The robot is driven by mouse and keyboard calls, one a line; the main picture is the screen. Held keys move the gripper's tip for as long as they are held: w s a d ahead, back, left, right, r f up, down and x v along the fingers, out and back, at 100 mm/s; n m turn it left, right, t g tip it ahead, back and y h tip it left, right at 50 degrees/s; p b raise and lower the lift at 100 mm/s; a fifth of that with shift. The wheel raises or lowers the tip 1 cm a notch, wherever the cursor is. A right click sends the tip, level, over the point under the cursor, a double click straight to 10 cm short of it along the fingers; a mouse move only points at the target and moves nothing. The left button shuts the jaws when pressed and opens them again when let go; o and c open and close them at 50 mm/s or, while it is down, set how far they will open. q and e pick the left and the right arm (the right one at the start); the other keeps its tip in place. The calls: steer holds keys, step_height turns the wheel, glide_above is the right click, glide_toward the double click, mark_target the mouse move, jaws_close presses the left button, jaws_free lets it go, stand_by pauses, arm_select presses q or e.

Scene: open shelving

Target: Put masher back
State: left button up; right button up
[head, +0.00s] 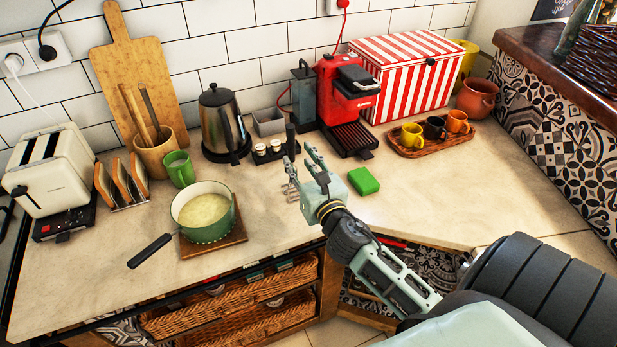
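The masher (291,138) shows as an upright dark handle in the middle of the head view, with what looks like its metal wire head low down beside my fingers. My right gripper (299,156) is right at it, with its fingers pointing up and left. The fingers stand visibly apart, and the handle is by the left finger. The finger hides part of the masher, and I cannot tell whether they touch. My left gripper is out of view.
A green pot (209,229) stands on a wooden board, its handle toward the front left. A utensil crock (161,157) holds wooden tools. A green sponge (363,181) lies right of my gripper. A kettle (222,122) and red coffee machine (343,92) stand behind.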

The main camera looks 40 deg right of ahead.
steer(key=b+v, duration=0.1)
steer(key=v, duration=0.5)
steer(key=shift+s, duration=0.1)
stand_by(0.3)
